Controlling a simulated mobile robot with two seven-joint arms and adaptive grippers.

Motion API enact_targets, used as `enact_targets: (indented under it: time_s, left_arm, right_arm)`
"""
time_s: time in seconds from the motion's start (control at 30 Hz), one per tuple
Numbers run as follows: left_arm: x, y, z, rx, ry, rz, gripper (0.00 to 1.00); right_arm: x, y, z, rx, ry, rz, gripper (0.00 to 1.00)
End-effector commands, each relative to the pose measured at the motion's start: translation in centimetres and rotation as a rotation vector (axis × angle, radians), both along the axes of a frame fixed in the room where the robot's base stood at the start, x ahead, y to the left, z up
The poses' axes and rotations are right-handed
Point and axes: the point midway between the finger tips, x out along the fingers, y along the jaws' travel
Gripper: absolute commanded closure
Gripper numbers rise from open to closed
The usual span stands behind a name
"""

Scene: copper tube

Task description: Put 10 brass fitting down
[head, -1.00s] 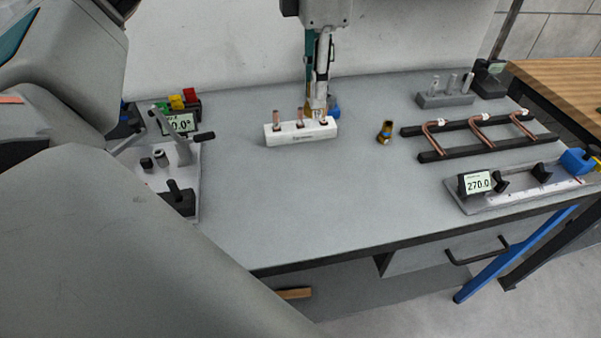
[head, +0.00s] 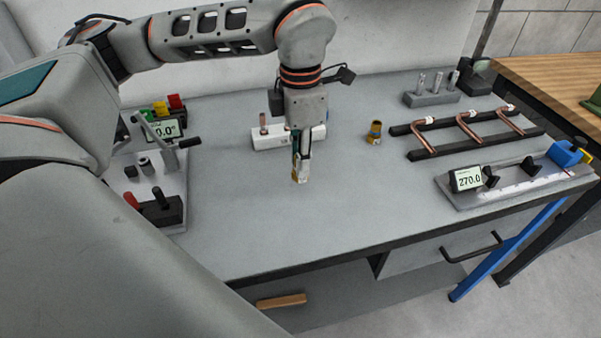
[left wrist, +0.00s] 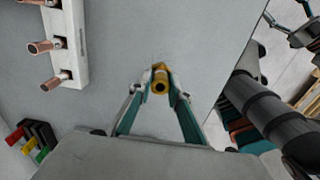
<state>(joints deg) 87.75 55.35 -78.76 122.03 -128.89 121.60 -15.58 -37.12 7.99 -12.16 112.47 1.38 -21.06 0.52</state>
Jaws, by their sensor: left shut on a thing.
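My left gripper (head: 300,168) hangs pointing down over the bench, in front of the white block. It is shut on a brass fitting (head: 296,176). In the left wrist view the fitting (left wrist: 160,82) sits between the two fingertips with its round open end showing. It appears to be held above the grey bench top, though the exact gap is hard to tell. Another small brass-coloured piece (head: 375,132) stands upright on the bench to the right. My right gripper is not in view.
The white block (head: 268,141) holds copper stubs, partly hidden by my arm. A lever tool (head: 168,162) stands left. The bench front (head: 330,220) is clear.

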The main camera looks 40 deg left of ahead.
Motion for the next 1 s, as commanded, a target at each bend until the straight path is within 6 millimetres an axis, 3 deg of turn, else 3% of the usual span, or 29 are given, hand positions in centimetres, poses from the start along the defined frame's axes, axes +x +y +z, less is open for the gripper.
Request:
enact_targets:
  time_s: [0.37,0.77,0.8,0.83,1.0]
  left_arm:
    - [0.0,0.0,-4.2,0.0,0.001,0.0,1.0]
    - [0.0,0.0,-4.7,0.0,0.0,-0.001,1.0]
    - [0.0,0.0,-4.6,0.0,0.0,-0.001,0.71]
    - [0.0,0.0,-4.6,0.0,0.0,-0.001,0.65]
    - [0.0,0.0,-4.6,0.0,0.0,0.0,0.65]
  right_arm:
    - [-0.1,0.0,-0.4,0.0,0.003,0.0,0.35]
    - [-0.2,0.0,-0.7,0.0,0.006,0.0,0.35]
    - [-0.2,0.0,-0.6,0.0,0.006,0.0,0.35]
    - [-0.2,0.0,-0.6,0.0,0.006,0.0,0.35]
    - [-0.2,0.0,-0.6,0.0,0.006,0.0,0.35]
